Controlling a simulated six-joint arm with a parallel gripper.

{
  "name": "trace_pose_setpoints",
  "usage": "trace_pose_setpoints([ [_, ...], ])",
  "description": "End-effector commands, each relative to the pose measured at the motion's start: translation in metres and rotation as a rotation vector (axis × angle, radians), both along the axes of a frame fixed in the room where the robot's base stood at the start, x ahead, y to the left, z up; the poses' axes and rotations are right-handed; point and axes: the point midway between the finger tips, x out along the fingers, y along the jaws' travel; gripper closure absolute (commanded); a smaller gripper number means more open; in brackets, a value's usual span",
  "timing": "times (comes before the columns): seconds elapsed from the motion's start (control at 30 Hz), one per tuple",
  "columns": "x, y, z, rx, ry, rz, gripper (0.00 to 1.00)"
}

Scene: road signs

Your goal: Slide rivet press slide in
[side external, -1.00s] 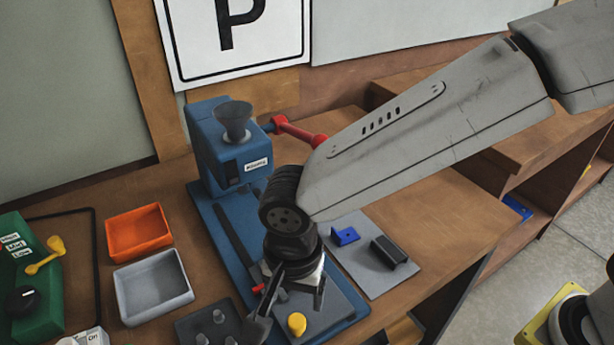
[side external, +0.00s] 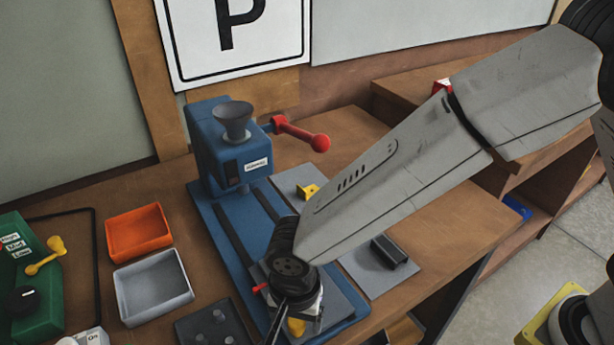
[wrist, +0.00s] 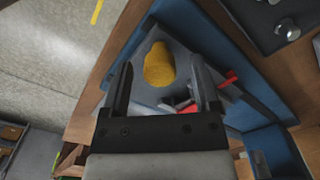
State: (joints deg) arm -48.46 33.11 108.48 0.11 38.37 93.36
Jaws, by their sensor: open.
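The blue rivet press (side external: 212,155) stands at the back of its blue base, with a grey funnel on top and a red-knobbed lever at its right. Two dark rails run forward from it. The dark grey slide (side external: 343,297) is at the front end of the rails, away from the press head. It carries a yellow knob (side external: 296,327), partly hidden by my gripper (side external: 297,318). In the wrist view the yellow knob (wrist: 159,66) appears between the spread fingers of my gripper (wrist: 161,72), with gaps on both sides. A red part shows beside the right finger.
An orange bin (side external: 138,232) and a grey bin (side external: 152,286) stand left of the press. A dark plate with studs (side external: 212,325) lies by the slide. A green box (side external: 30,275) is far left.

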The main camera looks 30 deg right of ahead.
Motion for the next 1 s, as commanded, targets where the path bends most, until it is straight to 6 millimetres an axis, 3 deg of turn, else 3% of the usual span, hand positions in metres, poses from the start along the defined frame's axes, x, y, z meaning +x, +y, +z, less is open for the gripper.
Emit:
trace_pose_setpoints([
  [0.07, -0.0001, -0.0001, 0.0, 0.0, 0.0, 0.0, 0.21],
  [0.3, 0.0, 0.0, 0.0002, 0.0, 0.0, 0.0, 0.94],
  [0.33, 0.0, 0.0, 0.0002, 0.0, 0.0, 0.0, 1.0],
  [1.0, 0.0001, 0.0001, 0.0006, 0.0, 0.0, 0.0, 1.0],
])
